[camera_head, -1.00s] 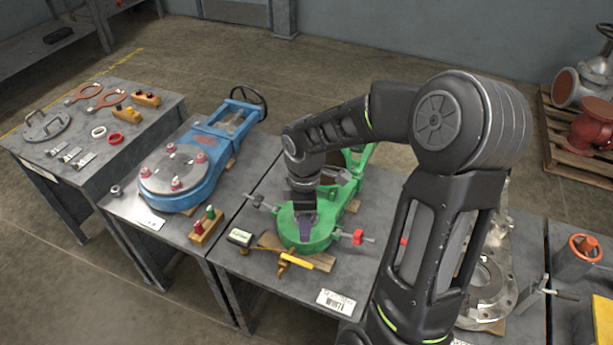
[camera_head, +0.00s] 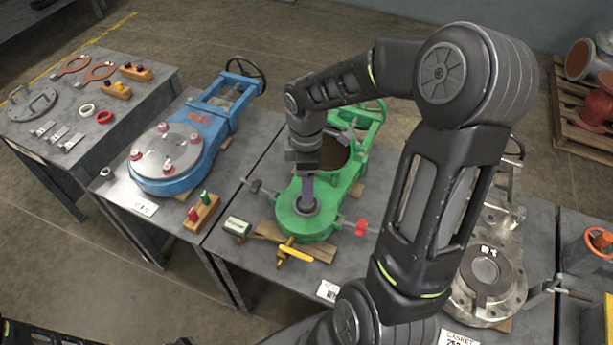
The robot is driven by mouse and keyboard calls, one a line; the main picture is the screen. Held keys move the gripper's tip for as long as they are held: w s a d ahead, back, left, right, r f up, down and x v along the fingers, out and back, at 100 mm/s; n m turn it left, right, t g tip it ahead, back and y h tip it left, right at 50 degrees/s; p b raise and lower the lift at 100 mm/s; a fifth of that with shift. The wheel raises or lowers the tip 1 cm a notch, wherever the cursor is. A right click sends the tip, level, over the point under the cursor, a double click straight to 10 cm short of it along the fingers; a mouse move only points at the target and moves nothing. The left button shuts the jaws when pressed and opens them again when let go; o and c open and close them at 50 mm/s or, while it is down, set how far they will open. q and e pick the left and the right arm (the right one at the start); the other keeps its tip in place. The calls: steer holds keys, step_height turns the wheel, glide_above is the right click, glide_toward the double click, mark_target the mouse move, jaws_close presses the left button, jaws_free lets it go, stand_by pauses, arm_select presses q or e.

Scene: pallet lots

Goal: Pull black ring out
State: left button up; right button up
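The green valve body (camera_head: 322,222) lies on the middle table, with a large dark round opening toward its handwheel end. A small dark ring (camera_head: 296,207) shows in the round hub at its near end. My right gripper (camera_head: 307,203) points down over this hub, its purple fingers reaching to the ring. The fingers overlap in this view, so their gap and any hold on the ring cannot be seen. My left gripper is out of view; only a bit of dark arm shows at the lower left.
A yellow-handled tool (camera_head: 295,252) and a small grey-green box (camera_head: 237,226) lie before the green body. The blue valve (camera_head: 178,160) is left, a silver flange (camera_head: 505,285) right. My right arm crosses above the table.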

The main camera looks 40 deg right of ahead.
step_height(320, 180, down, 6)
steer(key=b, duration=0.4)
steer(key=shift+r, duration=0.1)
steer(key=shift+f+b, duration=0.75)
steer(key=shift+f, duration=0.1)
steer(key=shift+c, duration=0.4)
steer(key=c, duration=1.3)
steer(key=shift+r, duration=0.1)
steer(key=shift+r, duration=0.1)
steer(key=shift+r+p, duration=1.65)
